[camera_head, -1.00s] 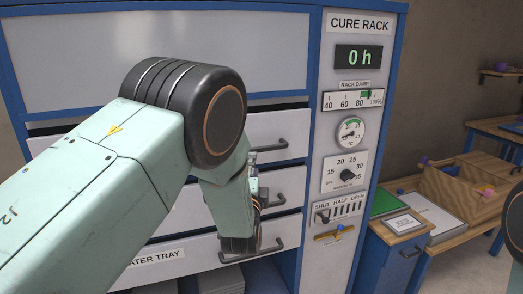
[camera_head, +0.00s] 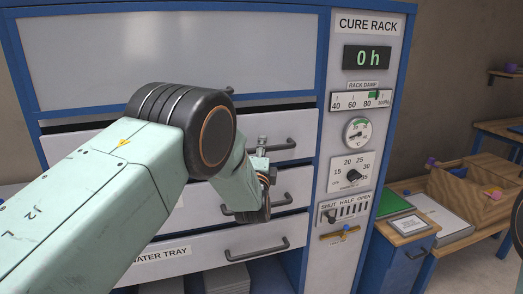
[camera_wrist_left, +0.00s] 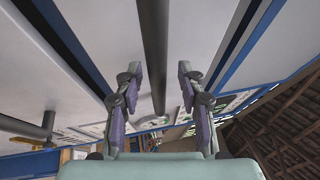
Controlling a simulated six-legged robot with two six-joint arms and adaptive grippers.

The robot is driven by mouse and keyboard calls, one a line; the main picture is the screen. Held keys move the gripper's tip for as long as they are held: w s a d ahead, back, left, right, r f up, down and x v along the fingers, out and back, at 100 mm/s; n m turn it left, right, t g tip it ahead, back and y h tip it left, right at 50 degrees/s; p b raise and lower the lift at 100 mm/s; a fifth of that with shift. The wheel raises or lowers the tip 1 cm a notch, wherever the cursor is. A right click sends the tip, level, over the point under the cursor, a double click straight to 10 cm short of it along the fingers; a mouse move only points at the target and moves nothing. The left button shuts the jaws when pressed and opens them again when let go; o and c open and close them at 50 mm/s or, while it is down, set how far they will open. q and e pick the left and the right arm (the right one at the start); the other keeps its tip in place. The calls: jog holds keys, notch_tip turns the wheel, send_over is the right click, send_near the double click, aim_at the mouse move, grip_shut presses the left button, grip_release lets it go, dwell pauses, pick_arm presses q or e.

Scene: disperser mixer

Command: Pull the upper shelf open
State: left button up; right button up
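The cure rack (camera_head: 180,45) has a large grey panel above stacked drawer fronts with dark bar handles. The upper shelf front (camera_head: 305,130) has its handle (camera_head: 285,147) right of my left arm; part of this front is hidden by the arm. The shelf front below it (camera_head: 295,180) has a handle (camera_head: 283,201) that my left gripper (camera_head: 258,205) partly covers. In the left wrist view the gripper (camera_wrist_left: 158,88) has its fingers apart, with a dark handle bar (camera_wrist_left: 152,45) lined up between them. Contact cannot be told. My right gripper is out of view.
The water tray front (camera_head: 200,247) with its handle (camera_head: 258,250) lies below. A control column (camera_head: 350,180) with dials and a lever stands right of the shelves. Further right are a small blue cabinet (camera_head: 395,262) and a wooden box (camera_head: 465,195).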

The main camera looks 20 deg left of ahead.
pick_arm(q)
jog(key=shift+w, duration=0.2)
jog(key=shift+w+a+f, duration=0.15)
jog(key=shift+a, duration=0.15)
jog(key=shift+d, duration=0.25)
jog(key=c, duration=0.6)
jog(key=shift+a, duration=0.15)
grip_shut()
jog(key=shift+r, duration=0.2)
